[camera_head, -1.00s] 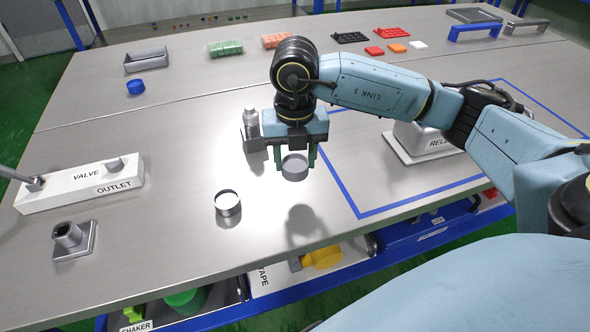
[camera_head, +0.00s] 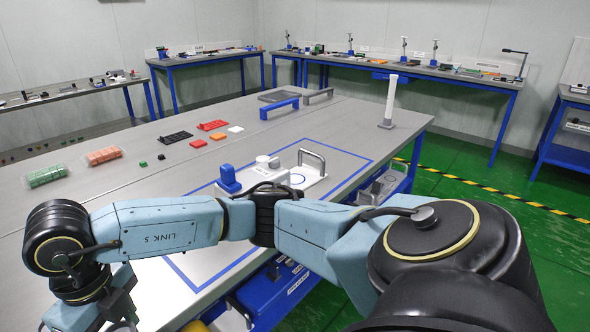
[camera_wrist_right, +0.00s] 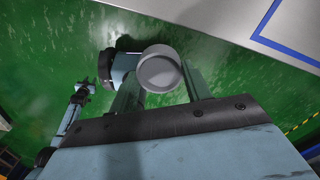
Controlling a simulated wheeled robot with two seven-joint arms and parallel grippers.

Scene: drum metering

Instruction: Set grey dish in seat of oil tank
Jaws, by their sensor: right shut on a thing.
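The grey dish (camera_wrist_right: 158,72) is a round, shallow grey cup held between the green fingers of my right gripper (camera_wrist_right: 160,88) in the right wrist view. The gripper is shut on it, with green floor seen beyond. In the head view my right arm reaches to the lower left, and its hand is cut off by the bottom edge; the dish is hidden there. I cannot make out an oil tank or its seat in either view.
A white unit (camera_head: 304,187) with a grey handle and a blue block (camera_head: 229,178) stand within the blue outline on the table. A white post (camera_head: 391,97) stands at the far right corner. Red trays and small coloured blocks lie further left. Side tables stand along the walls.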

